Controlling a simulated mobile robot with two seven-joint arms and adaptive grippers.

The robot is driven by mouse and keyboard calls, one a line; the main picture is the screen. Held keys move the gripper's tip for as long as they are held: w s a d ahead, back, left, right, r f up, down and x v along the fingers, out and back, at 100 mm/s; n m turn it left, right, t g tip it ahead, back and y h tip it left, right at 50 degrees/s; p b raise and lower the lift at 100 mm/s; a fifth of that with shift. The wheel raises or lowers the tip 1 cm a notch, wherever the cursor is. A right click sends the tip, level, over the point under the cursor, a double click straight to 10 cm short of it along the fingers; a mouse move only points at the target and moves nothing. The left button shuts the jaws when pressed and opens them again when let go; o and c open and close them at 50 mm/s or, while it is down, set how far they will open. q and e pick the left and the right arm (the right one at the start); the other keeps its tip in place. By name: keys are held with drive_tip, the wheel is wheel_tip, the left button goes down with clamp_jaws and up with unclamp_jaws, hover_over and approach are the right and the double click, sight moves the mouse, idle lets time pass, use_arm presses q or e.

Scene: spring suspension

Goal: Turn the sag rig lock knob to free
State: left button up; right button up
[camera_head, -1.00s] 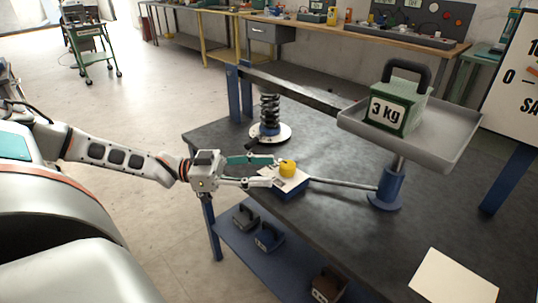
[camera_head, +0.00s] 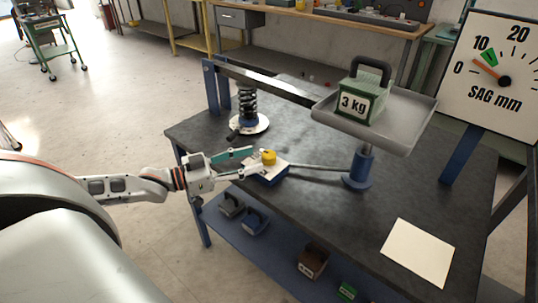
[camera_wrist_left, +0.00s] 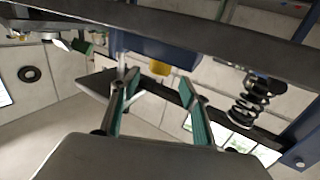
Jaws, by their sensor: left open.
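The yellow lock knob (camera_head: 268,157) sits on a small block with a white top and blue sides (camera_head: 272,175), on the dark bench. My left gripper (camera_head: 256,162) reaches in from the left, open, with its fingertips just left of the knob. In the left wrist view the knob (camera_wrist_left: 160,68) shows ahead, between the two spread green-padded fingers (camera_wrist_left: 156,88). I see no contact with the knob. Any free or locked marking is too small to read. My right gripper is in neither view.
A rod (camera_head: 315,168) runs from the block to a blue post (camera_head: 358,170). A 3 kg weight (camera_head: 362,98) stands on the grey tray (camera_head: 412,120). A black spring (camera_head: 248,104) stands behind. The sag dial (camera_head: 495,75) points between 0 and 10. Paper (camera_head: 418,252) lies front right.

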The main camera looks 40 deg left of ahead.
sight(268, 153)
use_arm(q)
drive_tip(key=b+x, duration=0.1)
drive_tip(key=x, duration=0.3)
drive_tip(key=shift+f, duration=0.15)
drive_tip(key=shift+w+d+b, duration=0.15)
drive_tip(key=shift+w+b, duration=0.15)
drive_tip(key=shift+b, duration=0.1)
drive_tip(key=shift+w+d, duration=0.3)
drive_tip(key=shift+w, duration=0.2)
drive_tip(key=shift+w+d, duration=0.1)
drive_tip(key=shift+w, duration=0.05)
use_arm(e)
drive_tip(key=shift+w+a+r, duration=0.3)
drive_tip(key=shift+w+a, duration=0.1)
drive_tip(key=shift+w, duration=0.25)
use_arm(q)
drive_tip(key=c, duration=1.1)
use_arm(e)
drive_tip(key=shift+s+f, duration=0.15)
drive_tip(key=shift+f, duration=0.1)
